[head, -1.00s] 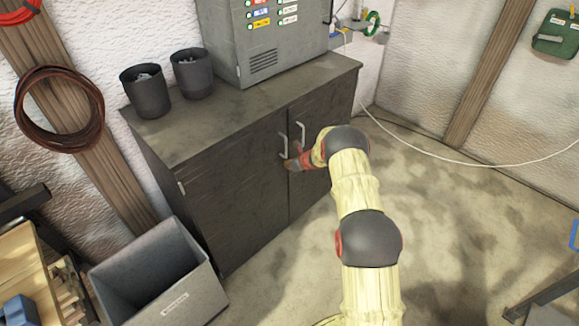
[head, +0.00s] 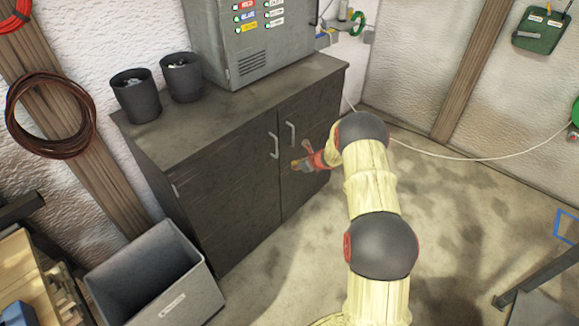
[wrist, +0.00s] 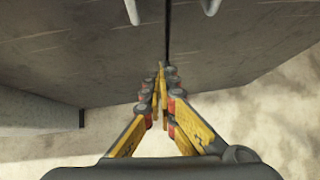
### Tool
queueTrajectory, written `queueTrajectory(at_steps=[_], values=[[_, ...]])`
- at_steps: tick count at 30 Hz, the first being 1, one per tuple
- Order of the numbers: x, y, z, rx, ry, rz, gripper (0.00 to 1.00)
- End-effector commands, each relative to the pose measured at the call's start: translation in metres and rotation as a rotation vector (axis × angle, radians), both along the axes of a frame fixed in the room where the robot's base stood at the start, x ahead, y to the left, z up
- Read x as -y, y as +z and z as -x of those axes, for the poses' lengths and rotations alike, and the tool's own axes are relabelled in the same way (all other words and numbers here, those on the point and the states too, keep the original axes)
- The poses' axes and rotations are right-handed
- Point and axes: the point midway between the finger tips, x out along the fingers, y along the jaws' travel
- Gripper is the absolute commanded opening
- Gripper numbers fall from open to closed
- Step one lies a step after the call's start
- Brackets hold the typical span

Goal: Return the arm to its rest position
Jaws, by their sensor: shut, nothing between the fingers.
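My gripper (head: 297,166) is at the end of my cream and grey arm, in front of the right door of a dark cabinet (head: 235,170). In the wrist view its yellow fingers (wrist: 160,72) meet at the tips, with nothing between them. The fingers point toward the lower part of the cabinet front, near the gap between the two doors. Both doors look closed. The left handle (head: 273,146) and the right handle (head: 291,134) are apart from the gripper. I cannot tell the exact distance to the door.
Two dark cups (head: 136,95) and a grey control box (head: 250,45) stand on the cabinet. A grey bin (head: 155,280) sits on the floor at the lower left. A white cable (head: 450,155) runs along the right wall. The floor right of my arm is mostly clear.

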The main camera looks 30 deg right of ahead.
Motion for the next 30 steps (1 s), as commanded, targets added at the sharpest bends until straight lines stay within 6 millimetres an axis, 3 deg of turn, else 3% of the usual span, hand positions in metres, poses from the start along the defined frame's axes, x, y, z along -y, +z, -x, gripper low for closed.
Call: queueTrajectory(at_steps=[11, 15, 19, 21, 25, 30], values=[[0.002, 0.007, 0.007, 0.002, 0.013, 0.011, 0.00], [-0.008, 0.005, 0.012, 0.021, 0.143, 0.083, 0.00], [-0.039, -0.019, 0.050, -0.012, 0.370, 0.160, 0.00], [-0.054, -0.020, 0.071, -0.019, 0.503, 0.204, 0.00], [-0.082, 0.003, 0.109, -0.008, 0.761, 0.295, 0.00], [-0.121, 0.052, 0.157, 0.029, 1.097, 0.421, 0.00]])
